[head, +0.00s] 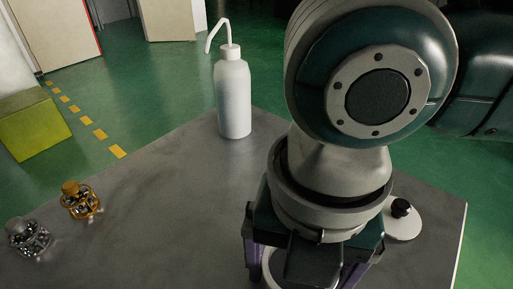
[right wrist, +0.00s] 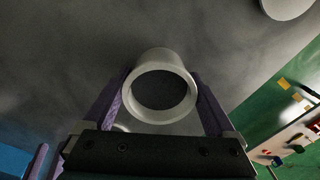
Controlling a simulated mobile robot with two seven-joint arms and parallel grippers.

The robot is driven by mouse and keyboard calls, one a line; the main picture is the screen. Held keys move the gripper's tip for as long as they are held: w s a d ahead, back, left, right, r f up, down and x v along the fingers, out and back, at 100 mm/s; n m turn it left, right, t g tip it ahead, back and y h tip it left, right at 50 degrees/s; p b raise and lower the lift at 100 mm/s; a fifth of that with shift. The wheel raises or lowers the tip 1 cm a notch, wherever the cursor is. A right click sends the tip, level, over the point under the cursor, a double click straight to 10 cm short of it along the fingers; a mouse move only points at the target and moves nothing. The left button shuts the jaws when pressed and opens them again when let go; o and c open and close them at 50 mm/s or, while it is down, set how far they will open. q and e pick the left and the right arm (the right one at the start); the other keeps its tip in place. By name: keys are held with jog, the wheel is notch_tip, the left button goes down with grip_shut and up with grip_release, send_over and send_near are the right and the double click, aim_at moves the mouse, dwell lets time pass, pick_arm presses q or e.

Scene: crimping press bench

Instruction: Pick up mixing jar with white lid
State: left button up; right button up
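A white round open-topped vessel, likely the mixing jar, shows its rim (right wrist: 160,122) between my right gripper's purple fingers in the right wrist view. Its hollow inside looks dark grey. In the head view only a slice of its white rim (head: 268,268) shows, because my right gripper (head: 310,272) and wrist hide the rest. The fingers lie on either side of the vessel, very close; I cannot tell whether they press on it. A white round lid with a black knob (head: 404,226) lies on the bench to the right, apart from the vessel.
A white squeeze bottle (head: 233,98) with a bent spout stands near the bench's (head: 170,200) far corner. Two small containers with metal parts, one brass-coloured (head: 80,200) and one silver (head: 27,238), stand at the left. The bench between them and my right gripper is clear.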

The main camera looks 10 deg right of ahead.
jog(key=c, duration=1.3)
jog(key=shift+r, duration=0.15)
